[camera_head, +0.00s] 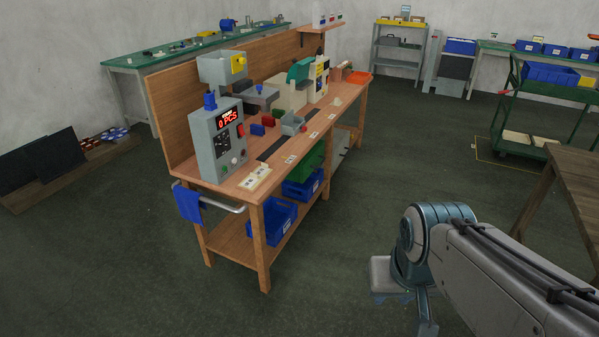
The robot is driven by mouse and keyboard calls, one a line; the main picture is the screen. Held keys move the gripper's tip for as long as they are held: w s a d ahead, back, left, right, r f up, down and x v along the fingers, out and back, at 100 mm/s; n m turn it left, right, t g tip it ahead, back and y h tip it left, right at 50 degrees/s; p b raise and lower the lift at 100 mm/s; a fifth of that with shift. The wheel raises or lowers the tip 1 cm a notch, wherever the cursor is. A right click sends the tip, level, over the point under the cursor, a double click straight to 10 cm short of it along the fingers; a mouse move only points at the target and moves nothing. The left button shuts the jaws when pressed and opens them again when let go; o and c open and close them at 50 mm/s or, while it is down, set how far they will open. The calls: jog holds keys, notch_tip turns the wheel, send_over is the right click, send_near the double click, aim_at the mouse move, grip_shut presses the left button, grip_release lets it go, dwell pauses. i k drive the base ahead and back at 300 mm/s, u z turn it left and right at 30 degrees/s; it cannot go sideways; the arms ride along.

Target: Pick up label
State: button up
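Several small pale tags that look like labels lie along the front edge of the wooden workbench (232,192). One label-like tag (290,160) is near the middle of that edge, and another (313,134) is further back. A pale piece with dark marks (255,177) lies at the near corner; I cannot tell if it is a label. My gripper (408,312) hangs at the lower right, over the floor and well apart from the bench. It is partly cut off by the lower edge, and its opening cannot be made out.
A grey counter machine reading "0 PCS" (202,150) stands on the bench's near end. A blue cloth (187,204) hangs on a rail there. Blue bins (264,228) sit below. A brown table (575,190) is at right; the floor between is clear.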

aim_at(251, 181)
jog(key=z, duration=0.65)
jog(key=i, duration=1.75)
jog(key=u, duration=0.9)
jog(key=i, duration=0.95)
jog(key=u, duration=1.5)
jog(key=i, duration=0.5)
jog(key=u, duration=0.4)
